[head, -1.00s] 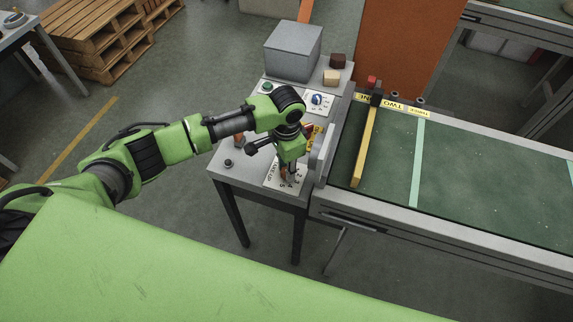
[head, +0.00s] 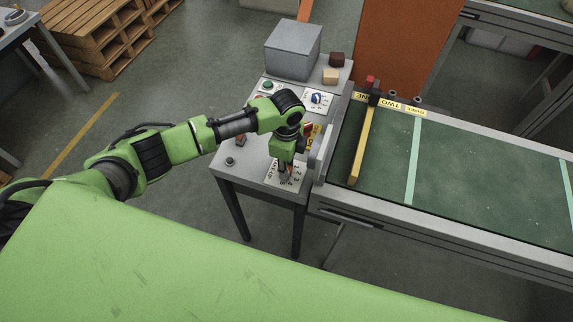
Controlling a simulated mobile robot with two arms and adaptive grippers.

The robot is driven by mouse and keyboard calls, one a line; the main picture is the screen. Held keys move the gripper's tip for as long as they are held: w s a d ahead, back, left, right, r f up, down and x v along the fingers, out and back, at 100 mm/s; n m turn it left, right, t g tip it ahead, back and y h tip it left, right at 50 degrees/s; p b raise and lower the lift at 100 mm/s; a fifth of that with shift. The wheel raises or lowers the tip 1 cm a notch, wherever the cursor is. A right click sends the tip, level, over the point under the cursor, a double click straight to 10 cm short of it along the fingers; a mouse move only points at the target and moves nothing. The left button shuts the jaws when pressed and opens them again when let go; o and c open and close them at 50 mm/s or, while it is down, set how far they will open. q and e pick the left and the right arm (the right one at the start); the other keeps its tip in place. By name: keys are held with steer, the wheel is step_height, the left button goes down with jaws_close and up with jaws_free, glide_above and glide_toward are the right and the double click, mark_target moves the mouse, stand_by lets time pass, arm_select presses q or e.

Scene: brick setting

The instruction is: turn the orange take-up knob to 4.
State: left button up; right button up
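The white take-up plate (head: 271,178) with printed numbers lies on the near end of the grey control table (head: 233,174). My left gripper (head: 287,176) points down over this plate, its fingertips at or very close to the plate's middle. The orange take-up knob is hidden behind the fingers, so I cannot make out its pointer or setting. The fingers are too small and dark to tell whether they are shut on it. My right gripper is not in view.
A blue knob (head: 316,98) on a white plate, a green button (head: 268,86) and a grey box (head: 293,50) are farther back on the table. A conveyor (head: 470,180) with a yellow bar (head: 363,148) stands close on the right.

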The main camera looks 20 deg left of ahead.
arm_select(q)
steer(key=shift+r+m, duration=0.1)
steer(key=shift+m, duration=0.5)
steer(key=o, duration=1.1)
step_height(320, 180, up, 12)
stand_by(0.4)
